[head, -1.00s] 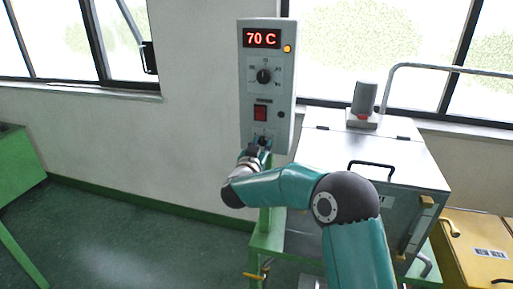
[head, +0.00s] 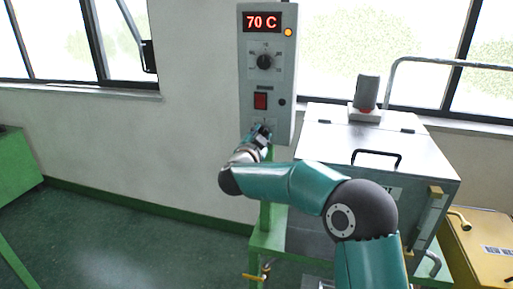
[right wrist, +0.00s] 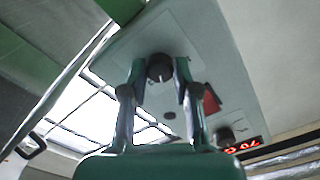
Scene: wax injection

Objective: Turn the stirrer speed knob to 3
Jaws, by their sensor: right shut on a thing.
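The grey control box (head: 282,122) hangs on the wall, with a lit display (head: 262,22) reading 70 C, an upper dial knob (head: 265,62) and a red switch (head: 260,101). The lower knob is hidden behind my right gripper (head: 262,134) in the head view. In the right wrist view this black lower knob (right wrist: 159,68) with a white pointer mark sits between the two fingertips of my right gripper (right wrist: 160,78), which is shut on it. I take it to be the stirrer speed knob; its scale is not readable. My left gripper is not in view.
A metal tank with a flat lid (head: 345,140) and a black handle (head: 377,154) stands right of the box, with a stirrer motor (head: 367,92) on top. A yellow cabinet (head: 490,240) is at the far right. The floor at left is clear.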

